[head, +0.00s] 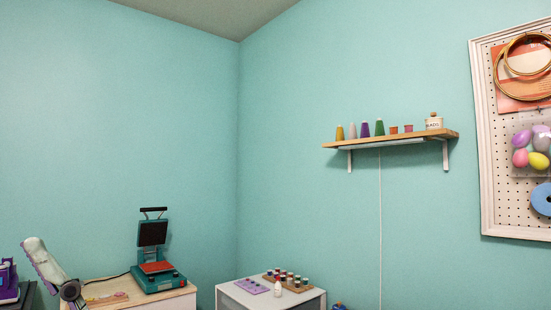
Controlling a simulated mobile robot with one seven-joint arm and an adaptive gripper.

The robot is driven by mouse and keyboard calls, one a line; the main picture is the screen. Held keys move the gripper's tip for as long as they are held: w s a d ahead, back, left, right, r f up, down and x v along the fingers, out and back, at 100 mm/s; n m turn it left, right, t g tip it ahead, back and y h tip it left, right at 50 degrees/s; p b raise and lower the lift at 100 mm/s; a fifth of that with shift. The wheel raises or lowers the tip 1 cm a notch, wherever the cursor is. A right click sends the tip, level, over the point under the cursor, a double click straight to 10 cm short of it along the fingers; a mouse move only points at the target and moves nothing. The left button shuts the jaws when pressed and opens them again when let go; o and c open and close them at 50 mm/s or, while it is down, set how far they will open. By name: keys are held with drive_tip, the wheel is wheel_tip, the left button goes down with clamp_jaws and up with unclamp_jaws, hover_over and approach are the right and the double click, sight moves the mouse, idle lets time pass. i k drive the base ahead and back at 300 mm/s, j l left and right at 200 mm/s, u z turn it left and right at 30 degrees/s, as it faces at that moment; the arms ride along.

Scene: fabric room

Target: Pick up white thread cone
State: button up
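A pale, whitish thread cone (352,131) stands upright on a wooden wall shelf (450,134) in the head view. It is between a yellow cone (340,133) on its left and a purple cone (365,129) on its right. A green cone (379,128) stands further right. The pale cone is small in the picture and its tint is hard to tell exactly. My gripper is not visible in this view.
Below are a teal press (155,263) on a wooden-topped cabinet and a white cabinet (240,298) with small bottles. A pegboard (490,190) hangs at right.

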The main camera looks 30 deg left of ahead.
sight(352, 133)
drive_tip(key=i+j, duration=0.15)
drive_tip(key=j, duration=0.25)
drive_tip(key=i+j, duration=0.15)
drive_tip(key=j, duration=0.2)
drive_tip(key=i+j+z, duration=0.1)
drive_tip(key=j, duration=0.3)
drive_tip(key=i+j, duration=0.15)
drive_tip(key=j, duration=0.25)
drive_tip(key=i+j+z, duration=0.1)
drive_tip(key=j, duration=0.25)
drive_tip(key=i+j, duration=0.15)
drive_tip(key=j, duration=0.25)
drive_tip(key=i+j, duration=0.1)
drive_tip(key=j, duration=0.3)
drive_tip(key=i+j+z, duration=0.1)
drive_tip(key=j, duration=0.3)
